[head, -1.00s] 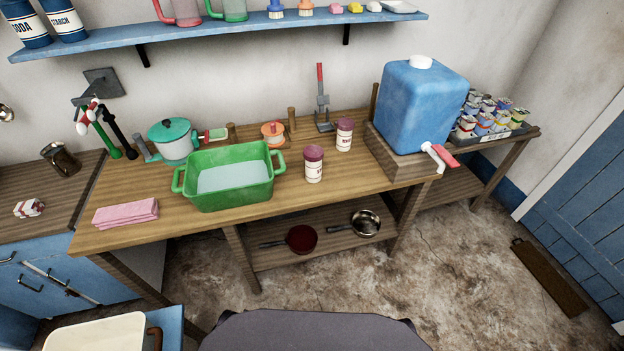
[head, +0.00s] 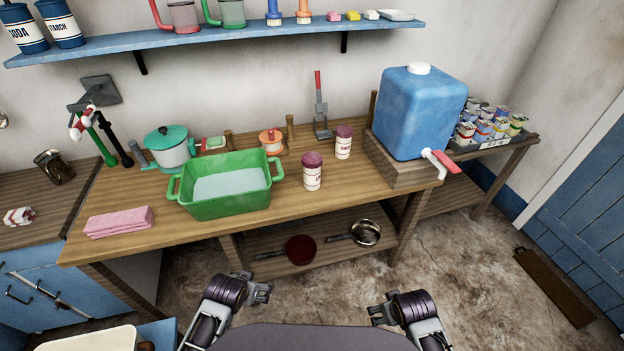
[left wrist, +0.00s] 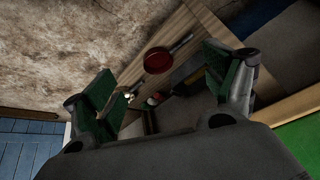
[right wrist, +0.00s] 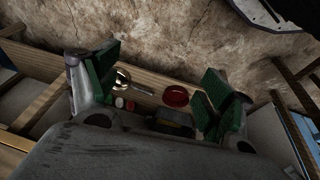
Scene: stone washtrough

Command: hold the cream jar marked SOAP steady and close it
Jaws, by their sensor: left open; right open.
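Two cream jars with dark maroon tops stand upright on the wooden table. The nearer cream jar (head: 312,178) is right of the green basin, and the farther cream jar (head: 343,148) is behind it to the right. The red lettering on both is too small to read, so I cannot tell which is marked SOAP. I cannot tell how firmly their tops sit. My left gripper (head: 262,288) and right gripper (head: 378,312) are open and empty, low in front of the table and well apart from the jars. The wrist views show both with fingers spread.
A green basin (head: 225,205) of water, a pink cloth (head: 119,222) and a teal-lidded pot (head: 169,150) are on the table's left. A blue water tank (head: 420,110) with a red-handled tap stands right. Pans lie on the lower shelf (head: 325,245). The table front near the jars is clear.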

